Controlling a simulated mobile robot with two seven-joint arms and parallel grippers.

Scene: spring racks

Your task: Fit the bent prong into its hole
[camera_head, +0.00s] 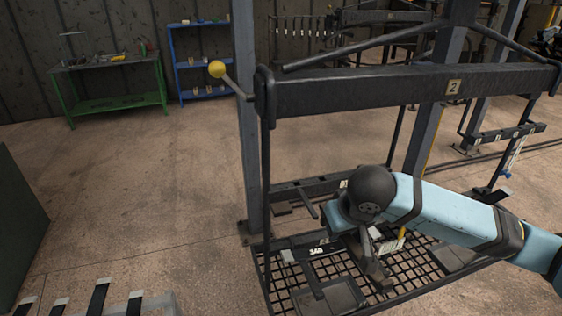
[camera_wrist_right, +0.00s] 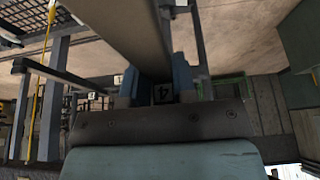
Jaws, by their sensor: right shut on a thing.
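My right gripper (camera_head: 368,243) reaches in from the right, over a mesh platform hung from the dark frame. In the right wrist view its two blue fingers (camera_wrist_right: 157,86) are shut on a wide grey bar (camera_wrist_right: 128,32) that runs up out of the picture. In the head view a grey metal piece (camera_head: 374,268) shows just below the gripper. I cannot tell whether the bar is the bent prong, as its far end is out of view. I cannot make out the hole. My left gripper is not in view.
The dark crossbeam (camera_head: 370,90) with tag 2 spans above my right arm. The mesh platform (camera_head: 400,275) carries dark plates. A grey post (camera_head: 247,130) stands at left, a yellow-knobbed lever (camera_head: 217,69) beside it. A green workbench (camera_head: 108,85) stands behind. Open floor lies left.

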